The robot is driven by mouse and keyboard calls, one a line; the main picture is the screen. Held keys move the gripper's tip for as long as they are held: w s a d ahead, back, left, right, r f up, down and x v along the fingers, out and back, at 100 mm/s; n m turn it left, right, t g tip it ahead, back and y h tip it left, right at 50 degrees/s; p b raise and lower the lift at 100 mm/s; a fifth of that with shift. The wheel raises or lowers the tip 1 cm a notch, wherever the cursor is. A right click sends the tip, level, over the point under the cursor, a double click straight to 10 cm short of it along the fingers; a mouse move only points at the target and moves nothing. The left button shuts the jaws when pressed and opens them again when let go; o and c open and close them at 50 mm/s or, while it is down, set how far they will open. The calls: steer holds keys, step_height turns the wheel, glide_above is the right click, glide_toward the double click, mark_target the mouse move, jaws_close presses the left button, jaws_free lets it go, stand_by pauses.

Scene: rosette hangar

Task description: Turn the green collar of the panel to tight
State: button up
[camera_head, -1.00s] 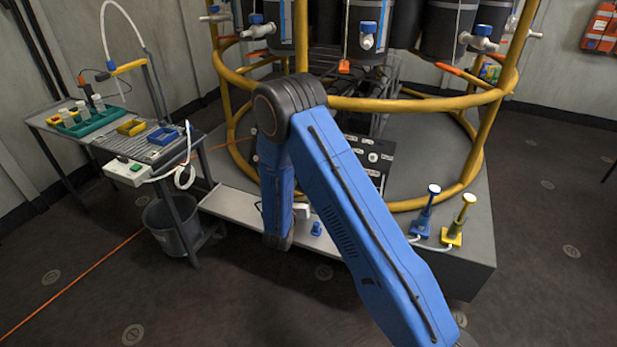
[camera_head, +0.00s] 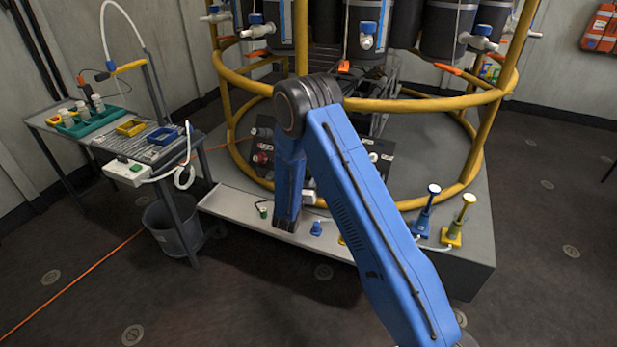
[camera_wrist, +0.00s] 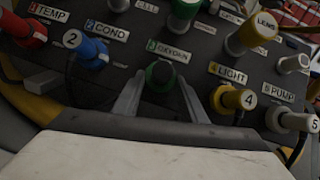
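The dark panel (camera_wrist: 190,50) fills the upper part of the wrist view, and its two sides show past my arm in the head view (camera_head: 264,150). The green collar (camera_wrist: 160,73) sits on it under the label "3 OXYGEN", with a dark middle. My gripper (camera_wrist: 160,96) is open, with one finger on each side of the green collar. I cannot tell whether the fingers touch it. The head view does not show the gripper, as my blue arm is in front. No tight mark can be read.
Beside the collar are a blue connector (camera_wrist: 86,48) and a yellow one (camera_wrist: 232,98). A red connector (camera_wrist: 24,28) and a white one (camera_wrist: 294,121) lie farther out. Yellow rails (camera_head: 420,104) surround the panel.

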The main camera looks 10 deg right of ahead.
steer(key=c, duration=0.3)
steer(key=shift+a+m, duration=0.1)
steer(key=shift+m, duration=0.2)
steer(key=m+h, duration=0.1)
steer(key=m+g, duration=0.1)
steer(key=m, duration=0.1)
steer(key=m+h, duration=0.1)
steer(key=shift+w+a+m+g+h, duration=0.2)
steer(key=shift+a+m+g+h, duration=0.1)
steer(key=shift+m+g, duration=0.1)
steer(key=m+g, duration=0.1)
steer(key=m, duration=0.1)
steer(key=m+g+h, duration=0.1)
steer(key=m, duration=0.1)
steer(key=m+g+h, duration=0.1)
steer(key=m, duration=0.1)
steer(key=shift+w+a+r, duration=0.15)
steer(key=shift+w+a, duration=0.05)
steer(key=shift+w, duration=0.05)
steer(key=shift+w+a+r+m+g+y, duration=0.15)
steer(key=shift+m+g, duration=0.85)
steer(key=shift+m, duration=0.85)
steer(key=shift+w+d+r+m+g+y, duration=0.15)
steer(key=shift+m+g, duration=0.85)
steer(key=shift+m, duration=0.9)
steer(key=shift+w+a+r+m+g, duration=0.15)
steer(key=shift+m+g, duration=0.85)
steer(key=shift+m, duration=0.85)
steer(key=o, duration=1)
